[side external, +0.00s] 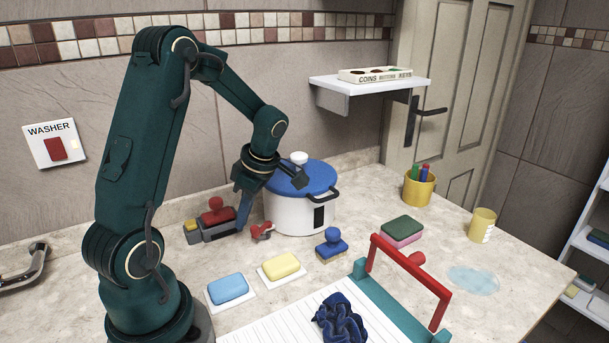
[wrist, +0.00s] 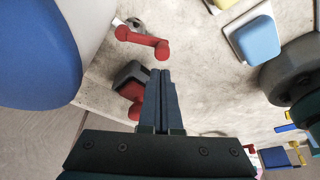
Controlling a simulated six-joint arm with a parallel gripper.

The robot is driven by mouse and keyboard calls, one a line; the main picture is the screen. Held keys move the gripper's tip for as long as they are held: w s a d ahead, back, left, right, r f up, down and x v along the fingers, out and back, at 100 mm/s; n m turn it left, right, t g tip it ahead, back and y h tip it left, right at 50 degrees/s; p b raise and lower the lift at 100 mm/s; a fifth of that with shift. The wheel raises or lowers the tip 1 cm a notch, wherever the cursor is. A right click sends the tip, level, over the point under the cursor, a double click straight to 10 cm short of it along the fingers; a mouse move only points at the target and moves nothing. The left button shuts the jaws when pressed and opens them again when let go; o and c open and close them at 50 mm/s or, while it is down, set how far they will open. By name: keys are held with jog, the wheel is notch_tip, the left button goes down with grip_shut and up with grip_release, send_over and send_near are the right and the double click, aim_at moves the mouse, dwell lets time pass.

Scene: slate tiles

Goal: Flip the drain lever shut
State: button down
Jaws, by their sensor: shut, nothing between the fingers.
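The drain lever (side external: 262,231) is a small red handle on a metal fitting, low on the counter in front of the white pot. In the wrist view the red lever (wrist: 143,41) lies just beyond my fingertips, with its metal fitting (wrist: 133,23) at its left end. My gripper (side external: 240,229) points down to the left of the lever, close to the counter. In the wrist view my gripper (wrist: 161,73) is shut and empty, with a small gap between its tips and the lever. I cannot tell the lever's exact position, open or shut.
A dark grey tool with a red knob (side external: 214,220) stands left of my gripper. The white pot (side external: 296,213) with its blue lid (side external: 300,177) stands close on the right. Blue soap (side external: 228,289) and yellow soap (side external: 281,266) lie in front, with bare counter between.

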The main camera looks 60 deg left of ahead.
jog(key=shift+w+d, duration=0.25)
jog(key=shift+d, duration=0.05)
jog(key=shift+w+d+n+g, duration=0.25)
jog(key=shift+d+n, duration=0.2)
jog(key=shift+n, duration=0.55)
jog(key=shift+d+h, duration=0.1)
jog(key=shift+h, duration=0.2)
jog(key=shift+w+d+n+g+h, duration=0.15)
jog(key=shift+w+d+n, duration=0.1)
jog(key=shift+n, duration=0.4)
jog(key=shift+w+d+n+g+h, duration=0.15)
jog(key=shift+d+n, duration=0.1)
jog(key=shift+n, duration=0.4)
jog(key=shift+w+d, duration=0.75)
jog(key=shift+w, duration=0.2)
jog(key=shift+a, duration=0.1)
jog(key=shift+s+a, duration=0.25)
jog(key=shift+a, duration=0.45)
